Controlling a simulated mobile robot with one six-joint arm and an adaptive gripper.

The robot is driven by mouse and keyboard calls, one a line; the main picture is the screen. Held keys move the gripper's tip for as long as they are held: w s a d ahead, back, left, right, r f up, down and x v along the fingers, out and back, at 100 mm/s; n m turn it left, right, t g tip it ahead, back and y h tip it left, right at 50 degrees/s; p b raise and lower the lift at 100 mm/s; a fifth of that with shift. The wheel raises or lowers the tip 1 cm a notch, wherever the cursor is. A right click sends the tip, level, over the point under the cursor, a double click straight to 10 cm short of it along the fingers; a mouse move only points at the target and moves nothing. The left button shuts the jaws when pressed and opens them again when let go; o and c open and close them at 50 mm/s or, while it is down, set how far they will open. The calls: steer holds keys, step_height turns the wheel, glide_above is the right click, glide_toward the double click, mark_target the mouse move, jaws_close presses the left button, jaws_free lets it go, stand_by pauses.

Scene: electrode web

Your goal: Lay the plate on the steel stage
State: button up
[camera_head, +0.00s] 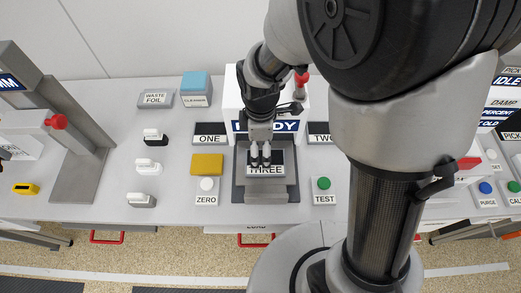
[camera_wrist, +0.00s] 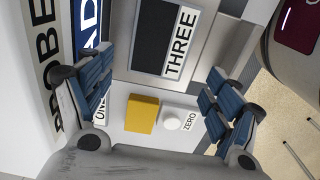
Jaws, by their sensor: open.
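A dark plate with a white strip marked THREE (camera_wrist: 152,38) lies on the grey steel stage (camera_wrist: 204,60) in the wrist view. In the head view the stage (camera_head: 291,193) is at the middle front of the bench, with the THREE strip (camera_head: 265,170) near its centre. My gripper (camera_head: 260,154) points down over the stage and partly hides the plate. In the wrist view my gripper (camera_wrist: 157,100) is open, its blue-padded fingers wide apart with nothing between them. I cannot tell the exact height of the fingertips above the plate.
A yellow block (camera_head: 207,164) and a ZERO button (camera_head: 207,184) stand left of the stage; a green TEST button (camera_head: 323,184) stands right. Dark panels marked ONE (camera_head: 210,128) and TWO (camera_head: 318,128) lie behind. A white housing (camera_head: 230,95) rises close behind my gripper.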

step_height(320, 180, up, 5)
steer(key=shift+p, duration=0.55)
